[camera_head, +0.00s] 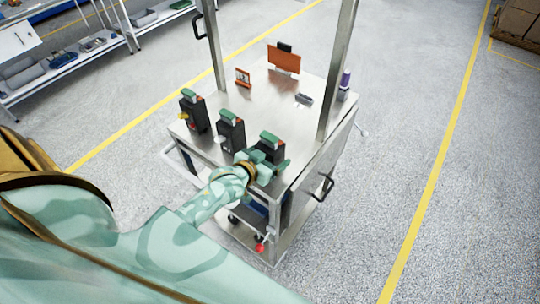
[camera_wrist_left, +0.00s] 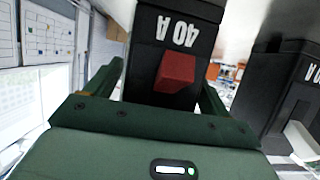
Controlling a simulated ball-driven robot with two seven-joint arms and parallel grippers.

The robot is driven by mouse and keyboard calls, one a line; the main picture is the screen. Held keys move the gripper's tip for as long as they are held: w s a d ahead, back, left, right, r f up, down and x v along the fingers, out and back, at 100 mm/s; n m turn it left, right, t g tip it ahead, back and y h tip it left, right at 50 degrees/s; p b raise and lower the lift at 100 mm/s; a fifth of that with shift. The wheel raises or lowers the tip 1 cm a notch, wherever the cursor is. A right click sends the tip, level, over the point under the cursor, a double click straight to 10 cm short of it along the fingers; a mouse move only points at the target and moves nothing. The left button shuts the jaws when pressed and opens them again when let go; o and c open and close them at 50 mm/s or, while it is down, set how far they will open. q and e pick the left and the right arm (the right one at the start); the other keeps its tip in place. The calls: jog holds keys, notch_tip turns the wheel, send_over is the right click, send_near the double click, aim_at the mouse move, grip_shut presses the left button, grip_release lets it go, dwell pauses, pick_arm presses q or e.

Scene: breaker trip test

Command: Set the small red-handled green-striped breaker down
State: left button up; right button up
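The red-handled breaker (camera_head: 268,151) is black with a green top and is in line with two others at the cart's near edge. The left wrist view shows its black body (camera_wrist_left: 150,60), an upside-down "40 A" label and its red handle. My left gripper (camera_head: 266,158) reaches it from the near side. Its green fingers (camera_wrist_left: 163,85) lie against both sides of the breaker, shut on it. The gripper hides the breaker's foot, so I cannot tell whether it rests on the cart top (camera_head: 235,98). My right gripper is not in view.
A white-handled breaker (camera_head: 230,131) stands just left, and a yellow-handled one (camera_head: 194,112) farther left. Two metal posts (camera_head: 338,70) rise from the cart. An orange panel (camera_head: 284,58), a small orange rack (camera_head: 243,77) and a grey item (camera_head: 304,99) are farther back. The middle of the top is clear.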

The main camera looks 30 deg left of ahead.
pick_arm(q)
jog(key=shift+r, duration=0.1)
jog(key=shift+s+r, duration=0.1)
jog(key=shift+s, duration=0.15)
jog(key=p+v, duration=0.1)
jog(key=v, duration=1)
jog(key=shift+s, duration=0.25)
jog(key=shift+w+r, duration=0.1)
jog(key=shift+r, duration=0.05)
